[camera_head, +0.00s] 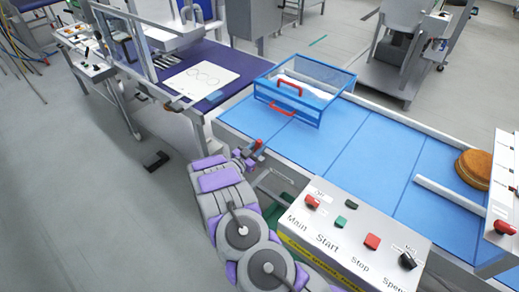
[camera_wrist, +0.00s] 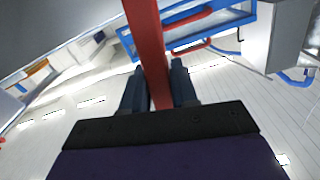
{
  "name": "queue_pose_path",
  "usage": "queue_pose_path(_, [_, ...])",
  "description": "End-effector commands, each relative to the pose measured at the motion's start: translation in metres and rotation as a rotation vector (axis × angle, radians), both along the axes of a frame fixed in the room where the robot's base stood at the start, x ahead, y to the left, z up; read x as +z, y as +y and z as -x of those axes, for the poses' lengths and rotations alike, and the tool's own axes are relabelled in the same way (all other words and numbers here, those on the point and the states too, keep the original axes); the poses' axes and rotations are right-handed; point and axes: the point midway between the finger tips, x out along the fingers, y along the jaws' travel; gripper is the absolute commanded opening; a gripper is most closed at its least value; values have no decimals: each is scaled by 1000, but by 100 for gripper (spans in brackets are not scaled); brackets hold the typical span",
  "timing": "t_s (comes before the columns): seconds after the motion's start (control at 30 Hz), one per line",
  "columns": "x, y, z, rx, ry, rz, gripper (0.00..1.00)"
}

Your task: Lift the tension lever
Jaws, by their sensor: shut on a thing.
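The tension lever shows as a red bar (camera_wrist: 148,40) between my fingers in the wrist view. My gripper (camera_wrist: 157,85) is shut on this red bar, with one dark finger on each side. In the head view my gripper (camera_head: 249,155) is at the near left edge of the blue conveyor. A small red tip of the lever (camera_head: 258,142) shows just beyond my fingers there. Most of the lever is hidden by my gripper in the head view.
A blue guard frame with red handles (camera_head: 290,90) stands over the conveyor belt (camera_head: 345,135). A control panel (camera_head: 345,232) with red, green and black controls is right of my arm. A brown round (camera_head: 474,168) lies farther right. A black pedal (camera_head: 156,161) is on the floor.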

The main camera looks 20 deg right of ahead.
Motion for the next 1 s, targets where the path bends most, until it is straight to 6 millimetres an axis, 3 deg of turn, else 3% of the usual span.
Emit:
queue_pose_path(0.57, [1, 3, -5, 6, 24, 17, 0])
queue_pose_path(0.6, [1, 3, -5, 6, 24, 17, 32])
queue_pose_path(0.8, [1, 3, -3, 4, 24, 17, 49])
queue_pose_path(1.0, [1, 3, -2, 2, 23, 16, 49])
